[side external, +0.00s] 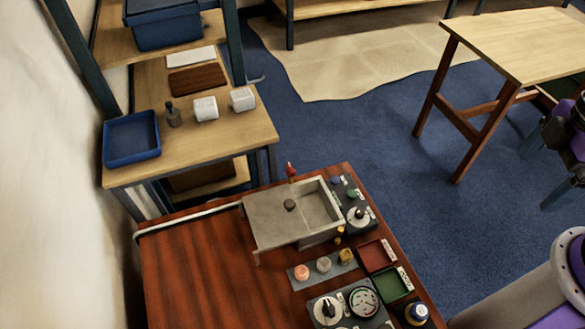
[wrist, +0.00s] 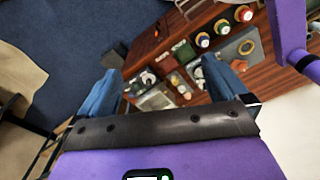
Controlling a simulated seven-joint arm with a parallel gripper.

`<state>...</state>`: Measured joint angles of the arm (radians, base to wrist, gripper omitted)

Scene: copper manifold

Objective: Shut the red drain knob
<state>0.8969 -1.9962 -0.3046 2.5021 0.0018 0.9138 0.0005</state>
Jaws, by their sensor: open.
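A small red knob (side external: 291,169) stands at the back edge of the grey sink basin (side external: 262,221) on the red-brown table in the side external view. I take it for the drain knob; its exact setting is too small to tell.
A dark panel with a dial (side external: 358,217) stands right of the basin. Red (side external: 376,256) and green (side external: 391,285) trays, a gauge box (side external: 364,302) and a bottle (side external: 417,312) sit in front. A shelf with a blue tray (side external: 131,139) is behind left. The table's left part is clear.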

